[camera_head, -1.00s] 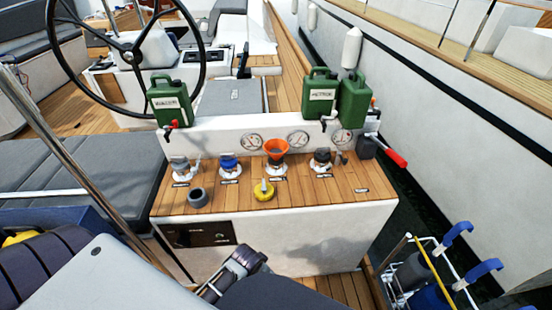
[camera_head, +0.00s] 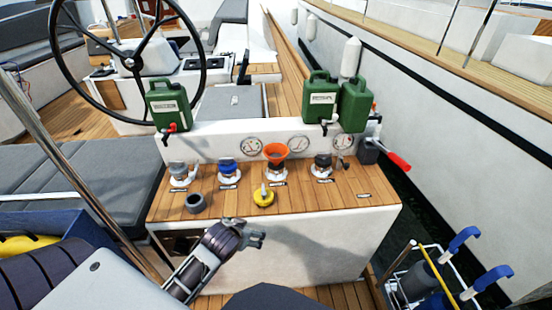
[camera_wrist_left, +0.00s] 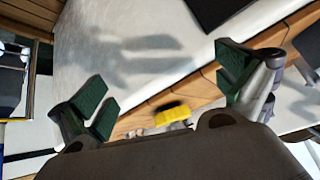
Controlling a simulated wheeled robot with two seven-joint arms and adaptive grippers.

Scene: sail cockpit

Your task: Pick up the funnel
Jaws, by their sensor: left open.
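The orange funnel (camera_head: 276,151) stands upright in a deck fitting on the wooden counter (camera_head: 330,198), third from the left in the back row. My left gripper (camera_head: 258,234) is open and empty in front of the counter's white front face, below and nearer than the funnel. In the left wrist view, its two green-padded fingers (camera_wrist_left: 165,90) are spread wide with nothing between them. The funnel is not clearly visible there. My right gripper is not seen.
A blue-topped fitting (camera_head: 228,170) and a dark-topped fitting (camera_head: 322,165) flank the funnel. Green jerrycans (camera_head: 319,98) stand behind. A red-handled lever (camera_head: 397,161) sticks out at right.

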